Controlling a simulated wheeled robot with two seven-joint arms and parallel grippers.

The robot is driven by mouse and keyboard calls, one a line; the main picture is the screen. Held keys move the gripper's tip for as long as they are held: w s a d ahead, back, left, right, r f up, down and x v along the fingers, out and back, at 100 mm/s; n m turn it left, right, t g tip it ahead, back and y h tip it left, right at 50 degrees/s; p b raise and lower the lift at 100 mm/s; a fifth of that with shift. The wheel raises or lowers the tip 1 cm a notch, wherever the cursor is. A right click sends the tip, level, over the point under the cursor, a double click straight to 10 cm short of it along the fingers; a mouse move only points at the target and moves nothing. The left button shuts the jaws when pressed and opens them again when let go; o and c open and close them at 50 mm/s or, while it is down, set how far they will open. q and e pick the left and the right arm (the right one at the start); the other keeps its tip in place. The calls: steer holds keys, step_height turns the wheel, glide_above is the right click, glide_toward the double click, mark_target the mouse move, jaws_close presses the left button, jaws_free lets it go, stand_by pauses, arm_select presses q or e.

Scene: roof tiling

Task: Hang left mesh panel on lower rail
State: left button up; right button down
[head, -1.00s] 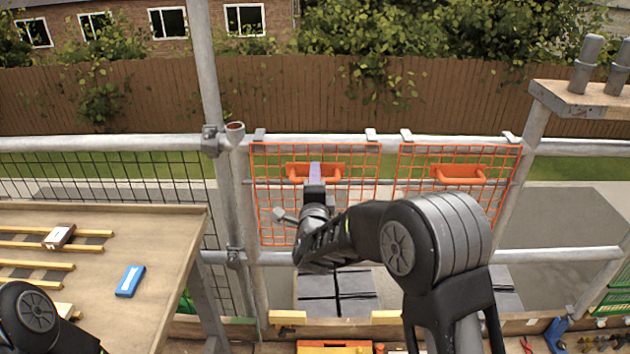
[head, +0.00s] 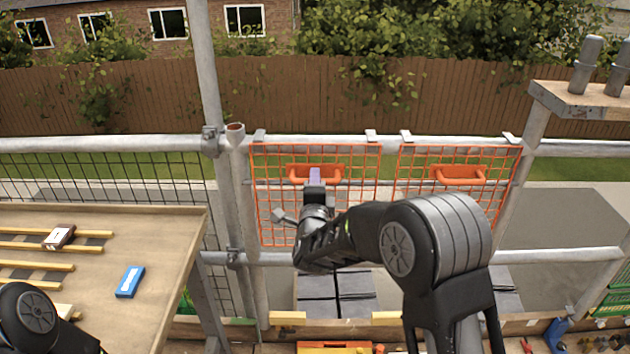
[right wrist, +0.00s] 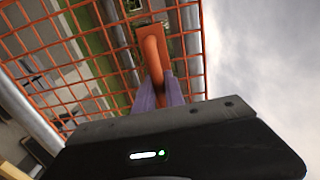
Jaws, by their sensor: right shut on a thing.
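The left mesh panel (head: 265,205) is an orange wire grid with an orange handle (head: 333,173) near its top. It hangs upright, with two pale hooks (head: 371,135) at its top edge by the upper rail (head: 310,144). My right gripper (head: 315,177) is shut on the handle; the right wrist view shows its purple fingers (right wrist: 158,92) on either side of the orange handle (right wrist: 153,55). The lower rail (head: 390,257) runs behind or just below the panel's bottom edge. My right arm hides part of the panel. My left gripper is out of view.
A second orange mesh panel (head: 413,165) hangs close on the right. A wooden table (head: 150,235) at left holds a blue box (head: 130,281) and a brown-and-white block (head: 59,236). A scaffold post (head: 213,90) stands left of the panel. Dark stacked tiles (head: 355,291) lie beneath.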

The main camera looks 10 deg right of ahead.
steer(key=shift+r, duration=0.2)
steer(key=shift+r+p, duration=0.7)
steer(key=shift+r, duration=1.7)
steer(key=shift+s, duration=0.15)
steer(key=b+v, duration=0.3)
steer(key=v, duration=0.6)
steer(key=shift+s, duration=0.35)
steer(key=shift+a+f, duration=0.1)
steer(key=shift+f, duration=0.05)
